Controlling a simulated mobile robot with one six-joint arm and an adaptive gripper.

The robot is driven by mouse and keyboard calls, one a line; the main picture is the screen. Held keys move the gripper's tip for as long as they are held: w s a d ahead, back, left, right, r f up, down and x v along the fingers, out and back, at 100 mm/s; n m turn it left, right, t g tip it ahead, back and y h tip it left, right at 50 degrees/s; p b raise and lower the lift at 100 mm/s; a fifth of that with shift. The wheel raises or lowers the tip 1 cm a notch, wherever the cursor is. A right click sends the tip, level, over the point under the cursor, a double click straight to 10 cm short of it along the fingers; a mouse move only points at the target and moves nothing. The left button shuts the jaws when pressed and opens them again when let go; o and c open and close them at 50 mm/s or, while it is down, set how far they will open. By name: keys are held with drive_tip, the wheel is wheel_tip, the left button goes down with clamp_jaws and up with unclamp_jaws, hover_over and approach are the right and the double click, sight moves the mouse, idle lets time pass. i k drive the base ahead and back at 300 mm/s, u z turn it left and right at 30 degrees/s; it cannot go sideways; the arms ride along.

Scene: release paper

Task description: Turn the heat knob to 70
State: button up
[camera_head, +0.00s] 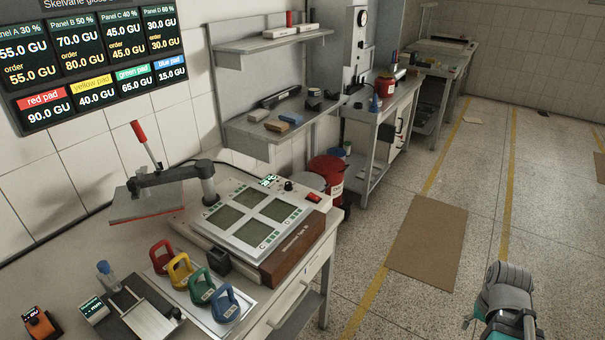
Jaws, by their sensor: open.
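A small dark round knob (288,186) sits on the back edge of the white press plate unit (238,247) on the bench. A small green-lit display (268,181) is just left of it; its digits are too small to read. The knob's pointer and scale cannot be made out. My gripper (498,308) shows at the lower right over the floor, partly cut off, open and empty. Its fingers are hard to make out. It is well away from the knob and touches nothing.
A red-handled lever press (146,148) stands left of the unit. Red, yellow, green and blue pads (201,287) stand in front. A red rocker switch (313,197) is right of the knob. A shelf (278,133) hangs behind. Floor between bench and gripper is clear except a brown mat (428,240).

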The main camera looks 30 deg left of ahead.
sight(289, 187)
drive_tip(key=u, duration=0.4)
drive_tip(key=i, duration=1)
drive_tip(key=u, duration=0.6)
drive_tip(key=k, duration=0.95)
drive_tip(key=u, duration=0.15)
drive_tip(key=i, duration=0.95)
drive_tip(key=z, duration=0.05)
